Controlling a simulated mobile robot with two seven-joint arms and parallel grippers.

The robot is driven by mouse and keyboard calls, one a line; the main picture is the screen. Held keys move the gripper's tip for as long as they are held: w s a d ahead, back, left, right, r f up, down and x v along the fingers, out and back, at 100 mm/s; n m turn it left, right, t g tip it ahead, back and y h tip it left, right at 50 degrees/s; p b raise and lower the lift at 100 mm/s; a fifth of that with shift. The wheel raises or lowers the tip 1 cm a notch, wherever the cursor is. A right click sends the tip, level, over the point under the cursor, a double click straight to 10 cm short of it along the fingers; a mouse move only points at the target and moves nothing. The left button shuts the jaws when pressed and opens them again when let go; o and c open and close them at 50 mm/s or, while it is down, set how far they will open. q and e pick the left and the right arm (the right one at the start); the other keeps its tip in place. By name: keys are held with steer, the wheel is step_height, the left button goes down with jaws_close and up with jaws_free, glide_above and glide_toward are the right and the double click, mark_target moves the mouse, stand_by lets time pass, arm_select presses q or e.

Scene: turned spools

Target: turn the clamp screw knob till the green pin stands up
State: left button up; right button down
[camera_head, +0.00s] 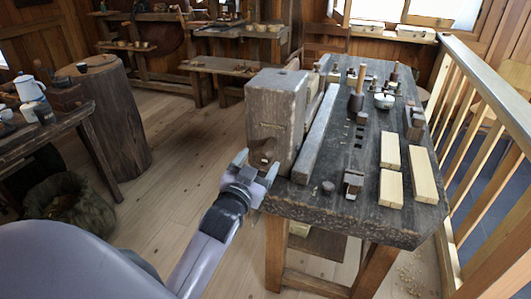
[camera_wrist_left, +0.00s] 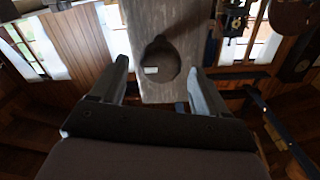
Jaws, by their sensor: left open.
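The clamp screw knob (camera_head: 264,151) is a dark brown round piece on the front face of the big weathered wooden block (camera_head: 275,100) at the bench's left end. My left gripper (camera_head: 256,165) is open at the knob, one finger on each side of it. In the left wrist view the dark knob (camera_wrist_left: 162,55) shows between the open fingertips (camera_wrist_left: 158,70), with gaps on both sides. A small pale mark sits on the knob's face; I cannot make out a green pin. My right gripper is in neither view.
A tree stump (camera_head: 108,115) and a side table stand left. Floor between is clear.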

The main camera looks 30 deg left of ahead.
mark_target(265, 152)
arm_select(q)
steer(key=shift+x, duration=2.7)
steer(key=c, duration=1)
